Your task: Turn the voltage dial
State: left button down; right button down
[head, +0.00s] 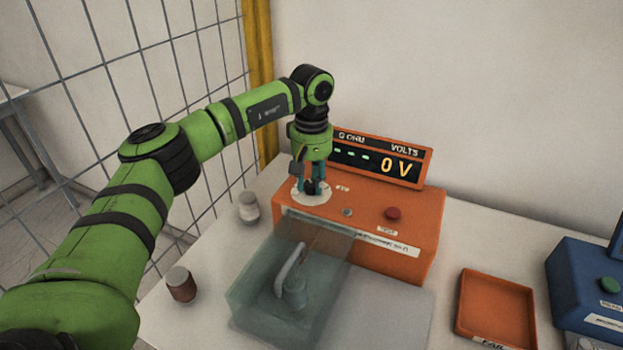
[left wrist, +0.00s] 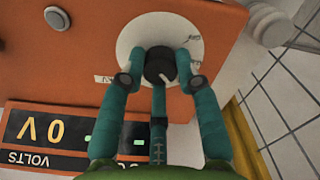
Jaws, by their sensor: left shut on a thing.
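The voltage dial is a black knob with a white pointer mark (left wrist: 160,66), set on a round white plate (left wrist: 132,38) on top of the orange tester box (head: 365,215). In the left wrist view the teal fingers of my left gripper (left wrist: 160,72) stand on both sides of the knob and are shut on it. In the head view my left gripper (head: 311,182) reaches down onto the white plate (head: 318,198) and hides most of the dial. The display (head: 385,160) reads 0 V. My right gripper is not in view.
A red button (head: 393,214) and a small grey knob (head: 347,212) sit on the box top. A clear cover (head: 300,275) stands in front. An orange tray (head: 496,307) and a blue box (head: 595,290) are at right. Two small cylinders (head: 249,207) (head: 181,284) stand at left.

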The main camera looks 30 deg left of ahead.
aim_at(311, 183)
pick_arm(q)
jog(key=c, duration=0.9)
grip_release()
notch_tip(311, 183, up, 12)
